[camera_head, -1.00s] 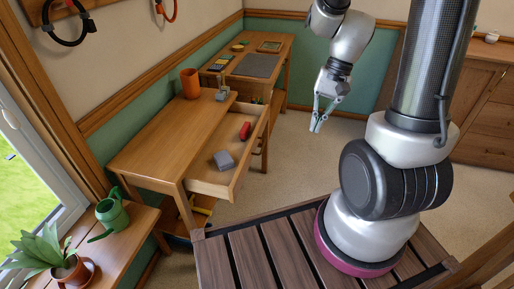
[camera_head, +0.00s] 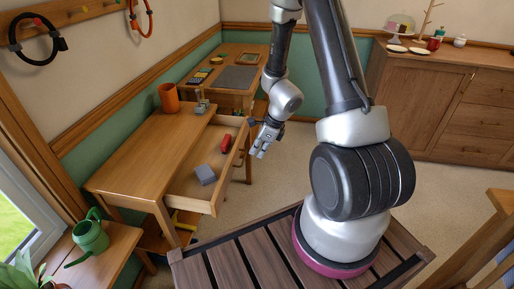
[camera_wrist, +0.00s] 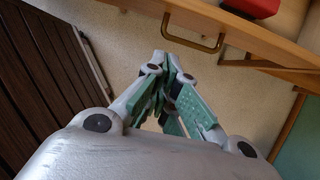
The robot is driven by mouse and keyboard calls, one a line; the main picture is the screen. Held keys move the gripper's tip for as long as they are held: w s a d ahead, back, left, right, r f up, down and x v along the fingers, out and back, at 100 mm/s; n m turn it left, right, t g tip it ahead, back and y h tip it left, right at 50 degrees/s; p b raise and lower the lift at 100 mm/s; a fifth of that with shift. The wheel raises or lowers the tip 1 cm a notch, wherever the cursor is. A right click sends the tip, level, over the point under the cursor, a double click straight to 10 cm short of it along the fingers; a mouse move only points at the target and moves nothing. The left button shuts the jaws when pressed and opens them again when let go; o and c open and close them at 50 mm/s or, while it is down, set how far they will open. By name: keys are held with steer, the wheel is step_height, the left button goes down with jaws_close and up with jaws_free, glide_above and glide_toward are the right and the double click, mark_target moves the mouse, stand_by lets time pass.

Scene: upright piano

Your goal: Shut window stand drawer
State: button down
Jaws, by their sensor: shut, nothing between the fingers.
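A wooden table (camera_head: 140,150) stands along the wall by the window. Its drawer (camera_head: 187,186) is pulled out to the right and holds a grey block (camera_head: 205,174) and a red object (camera_head: 226,143). My gripper (camera_head: 260,153) is shut and empty, just outside the drawer's front and apart from it. In the wrist view my fingertips (camera_wrist: 168,58) point toward the drawer's front panel (camera_wrist: 235,38). The drawer's brass handle (camera_wrist: 193,45) lies just beyond them. The red object also shows in the wrist view (camera_wrist: 252,6).
An orange cup (camera_head: 169,97) stands on the table. A lower stand with a green watering can (camera_head: 91,236) and a plant is at lower left. A slatted wooden surface (camera_head: 235,266) lies below my arm. Carpet (camera_head: 275,180) is clear right of the drawer.

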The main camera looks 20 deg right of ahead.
steer(key=w+a+f, duration=0.3)
steer(key=a+f, duration=0.2)
steer(key=shift+w+f, duration=0.3)
